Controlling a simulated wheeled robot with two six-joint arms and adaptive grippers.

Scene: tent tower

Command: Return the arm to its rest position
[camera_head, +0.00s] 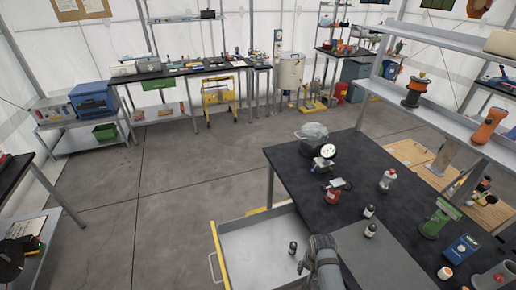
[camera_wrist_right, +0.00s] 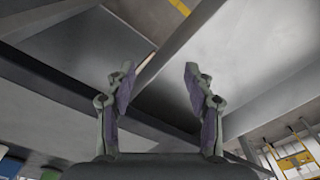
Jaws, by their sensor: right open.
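My right gripper (camera_wrist_right: 159,82) shows in the right wrist view with its two fingers spread wide apart and nothing between them. Behind the fingers are dark and light grey surfaces and beams, seen at a steep tilt. In the head view a grey arm link (camera_head: 326,266) of mine stands at the bottom edge, beside the black table and the drawer; its fingertips cannot be made out there. My left gripper is not in view.
The black table (camera_head: 310,190) holds several bottles and a green tool (camera_head: 440,217). A pale open drawer (camera_head: 250,262) with a yellow edge has a small dark bottle (camera_head: 292,248) in it. Shelving (camera_head: 440,110) rises at right. The floor (camera_head: 170,180) at left is clear.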

